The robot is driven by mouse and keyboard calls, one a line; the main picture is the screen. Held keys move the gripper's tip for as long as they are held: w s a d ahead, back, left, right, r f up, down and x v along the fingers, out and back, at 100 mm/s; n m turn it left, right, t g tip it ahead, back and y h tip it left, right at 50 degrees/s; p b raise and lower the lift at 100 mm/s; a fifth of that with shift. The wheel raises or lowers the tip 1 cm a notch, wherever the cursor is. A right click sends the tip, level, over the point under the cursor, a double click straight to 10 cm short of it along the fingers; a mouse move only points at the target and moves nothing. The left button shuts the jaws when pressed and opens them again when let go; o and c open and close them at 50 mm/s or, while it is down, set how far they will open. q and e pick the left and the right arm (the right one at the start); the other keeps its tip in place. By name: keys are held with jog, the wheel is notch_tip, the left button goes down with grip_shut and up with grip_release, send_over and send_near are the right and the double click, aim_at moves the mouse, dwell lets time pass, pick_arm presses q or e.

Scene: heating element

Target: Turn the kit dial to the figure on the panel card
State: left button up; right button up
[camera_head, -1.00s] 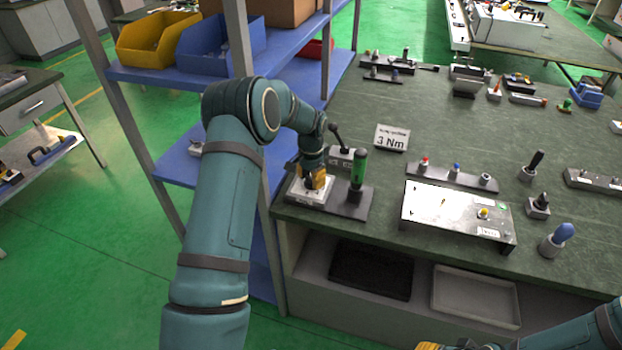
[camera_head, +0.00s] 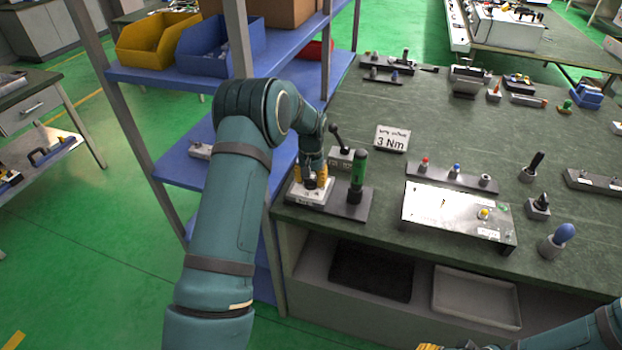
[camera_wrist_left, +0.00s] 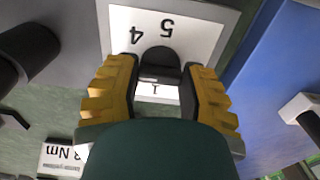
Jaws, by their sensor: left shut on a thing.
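The kit dial is a black knob (camera_wrist_left: 160,62) on a white plate (camera_head: 309,197) printed with figures. In the left wrist view, 4 and 5 show beyond the knob and 1 on its near side; other figures are hidden. My left gripper (camera_head: 311,180) points down over the plate and is shut on the knob, one yellow finger on each side. The panel card (camera_head: 391,139) stands behind the kit and reads 3 Nm. It also shows upside down in the left wrist view (camera_wrist_left: 62,158). Part of my right gripper (camera_head: 430,346) shows at the bottom edge of the head view.
A green-and-black handled tool (camera_head: 358,172) stands upright just right of the dial. A small box with a black lever (camera_head: 339,150) is behind it. A metal panel box (camera_head: 455,212) lies further right.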

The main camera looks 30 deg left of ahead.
aim_at(311, 179)
pick_arm(q)
jog(key=shift+f, duration=0.1)
jog(key=o, duration=1.2)
notch_tip(311, 179, up, 12)
dwell(0.4)
